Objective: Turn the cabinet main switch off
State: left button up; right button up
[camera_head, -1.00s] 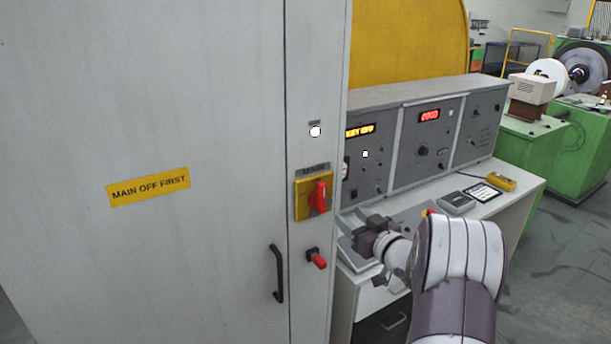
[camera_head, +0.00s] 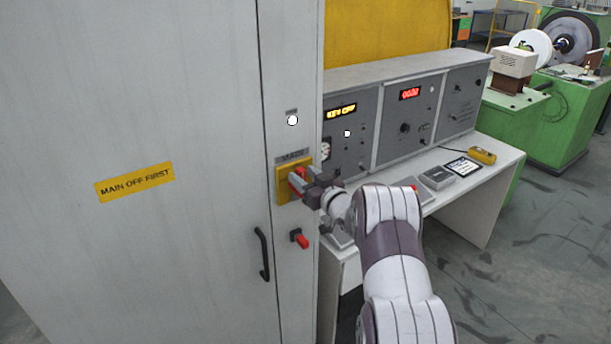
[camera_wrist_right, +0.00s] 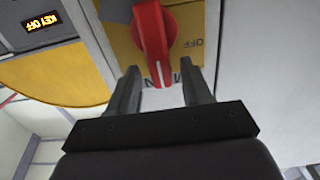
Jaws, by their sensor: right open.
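The main switch is a red rotary handle (camera_wrist_right: 154,42) on a yellow plate (camera_head: 283,186), on the narrow right strip of the grey cabinet (camera_head: 215,60). In the head view my right gripper (camera_head: 298,182) is in front of the switch and hides much of the handle. In the right wrist view my right gripper (camera_wrist_right: 155,85) is open, its two fingers on either side of the handle's lower end, with gaps showing. I cannot tell how deep the fingers reach. The handle's white line points toward the gripper. My left gripper is not in view.
Below the switch is a smaller red knob (camera_head: 301,240), with a black door handle (camera_head: 262,254) to its left. A yellow label (camera_head: 135,182) reads "MAIN OFF FIRST". A control desk (camera_head: 400,120) with lit displays stands close to the right of the cabinet.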

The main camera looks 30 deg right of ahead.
jog(key=shift+w+a, duration=0.1)
jog(key=shift+w, duration=0.05)
jog(key=shift+c, duration=0.9)
jog(key=shift+w, duration=0.1)
jog(key=c, duration=0.5)
grip_shut()
jog(key=shift+f, duration=0.1)
